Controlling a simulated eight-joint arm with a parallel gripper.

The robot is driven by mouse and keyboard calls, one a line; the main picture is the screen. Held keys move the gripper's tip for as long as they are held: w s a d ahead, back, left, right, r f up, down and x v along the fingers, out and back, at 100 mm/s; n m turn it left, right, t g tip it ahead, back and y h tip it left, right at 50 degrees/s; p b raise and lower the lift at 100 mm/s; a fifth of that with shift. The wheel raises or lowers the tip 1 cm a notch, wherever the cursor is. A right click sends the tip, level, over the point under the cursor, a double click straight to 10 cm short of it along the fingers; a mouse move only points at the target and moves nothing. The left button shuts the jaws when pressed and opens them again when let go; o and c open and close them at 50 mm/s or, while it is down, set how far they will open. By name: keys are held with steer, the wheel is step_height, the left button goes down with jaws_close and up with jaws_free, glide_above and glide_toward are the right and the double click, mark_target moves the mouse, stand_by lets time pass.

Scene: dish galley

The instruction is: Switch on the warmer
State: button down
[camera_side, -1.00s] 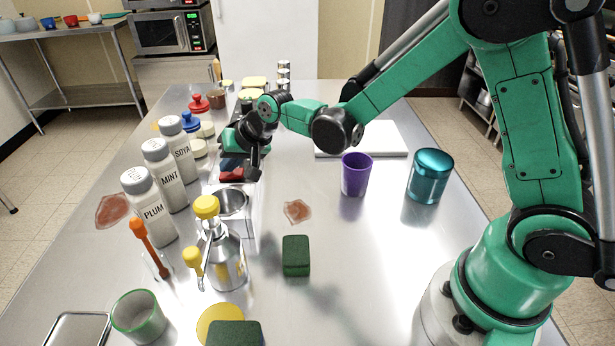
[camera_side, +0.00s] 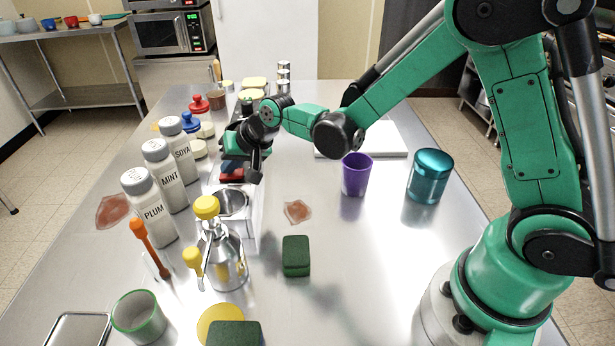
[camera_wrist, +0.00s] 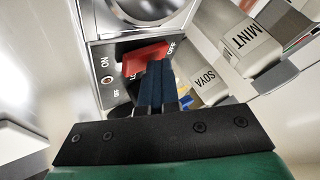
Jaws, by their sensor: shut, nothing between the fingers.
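The warmer (camera_side: 250,212) is a pale metal box with a round well in its top, standing mid-table in the side view. In the wrist view, its front panel (camera_wrist: 108,100) carries ON and OFF lettering beside a small round indicator. A red switch or lever (camera_wrist: 145,57) sits on that panel; red also shows below my gripper in the side view (camera_side: 232,172). My gripper (camera_wrist: 155,72) is shut and empty. Its dark blue fingertips overlap the lower edge of the red piece in the wrist view; I cannot tell whether they touch it.
Shaker bottles labelled SOYA (camera_side: 178,148), MINT (camera_side: 165,178) and PLUM (camera_side: 149,208) stand left of the warmer. A yellow-topped pump bottle (camera_side: 226,260) stands in front of it.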

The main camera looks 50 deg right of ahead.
mark_target(230, 176)
steer(key=shift+s+f, duration=0.1)
steer(key=shift+f, duration=0.3)
steer(key=shift+r, duration=0.15)
steer(key=shift+s+r, duration=0.1)
steer(key=shift+r, duration=0.4)
steer(key=shift+w+a+r, duration=0.15)
steer(key=shift+r, duration=1.1)
steer(key=shift+w+a+r, duration=0.1)
steer(key=shift+a+r, duration=0.05)
steer(key=shift+r, duration=1.05)
